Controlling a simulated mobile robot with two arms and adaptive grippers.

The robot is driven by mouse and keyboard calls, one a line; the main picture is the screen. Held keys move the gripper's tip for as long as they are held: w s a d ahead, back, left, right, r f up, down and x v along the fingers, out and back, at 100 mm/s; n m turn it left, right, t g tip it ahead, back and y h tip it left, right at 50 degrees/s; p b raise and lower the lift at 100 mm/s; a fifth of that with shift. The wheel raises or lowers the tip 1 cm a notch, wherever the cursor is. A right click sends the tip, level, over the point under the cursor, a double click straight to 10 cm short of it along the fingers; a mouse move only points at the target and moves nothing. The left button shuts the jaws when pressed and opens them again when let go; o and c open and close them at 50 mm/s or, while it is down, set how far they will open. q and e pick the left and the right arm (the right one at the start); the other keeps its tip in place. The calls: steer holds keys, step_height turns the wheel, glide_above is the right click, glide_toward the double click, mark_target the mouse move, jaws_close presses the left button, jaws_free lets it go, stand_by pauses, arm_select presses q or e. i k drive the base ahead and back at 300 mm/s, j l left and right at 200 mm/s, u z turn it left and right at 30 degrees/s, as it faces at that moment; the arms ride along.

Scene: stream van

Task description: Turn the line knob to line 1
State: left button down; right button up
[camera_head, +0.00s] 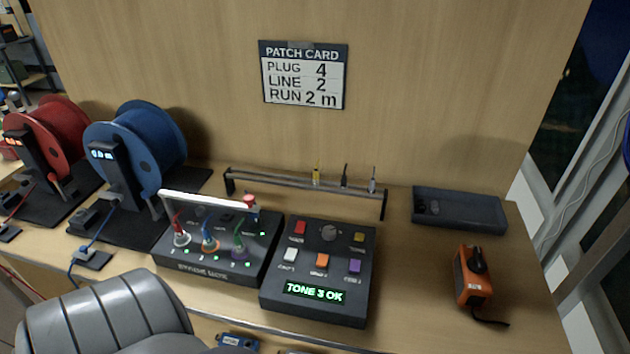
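A dark control box (317,310) stands on the bench at the centre, its green display reading "TONE 3 OK". A small round dark knob (329,232) sits at the top middle of its panel, between a red button (300,228) and a yellow button (359,237). The knob's label and pointer are too small to read, so I cannot tell its setting or whether it is the line knob. The patch card (304,75) on the wall reads plug 4, line 2, run 2 m. Neither of my grippers is in view.
Left of the control box is a dark box (213,275) with several coloured plugs. Blue (150,145) and red (65,120) reels stand at the left. Behind are a low rail (290,187) and a dark tray (460,208). An orange device (472,285) lies right; bench around it is clear.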

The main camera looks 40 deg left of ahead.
mark_target(329, 234)
steer(key=u, duration=1.3)
